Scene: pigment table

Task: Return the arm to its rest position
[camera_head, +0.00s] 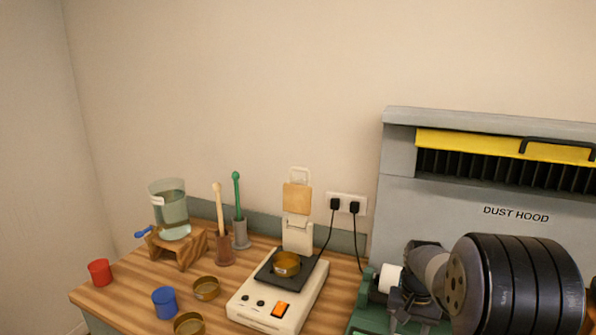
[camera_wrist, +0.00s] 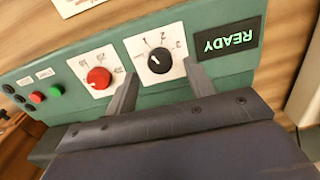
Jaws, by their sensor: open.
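My arm comes in at the lower right of the head view, in front of the dust hood (camera_head: 515,213). My gripper (camera_wrist: 160,68) is open in the wrist view, its two grey fingers apart with nothing between them. The fingers point at a green control panel (camera_wrist: 225,90). The black knob (camera_wrist: 159,60) lies just beyond and between the fingertips; I cannot tell whether they touch the panel. The red knob (camera_wrist: 99,78) is left of the fingers. A display (camera_wrist: 229,41) at right reads READY, upside down.
A white balance (camera_head: 270,302) with a brass dish (camera_head: 286,264) stands left of the green machine (camera_head: 369,310). Red (camera_head: 100,272) and blue (camera_head: 165,302) cups, more brass dishes (camera_head: 206,288) and a glass vessel (camera_head: 169,207) on a wooden stand are further left.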

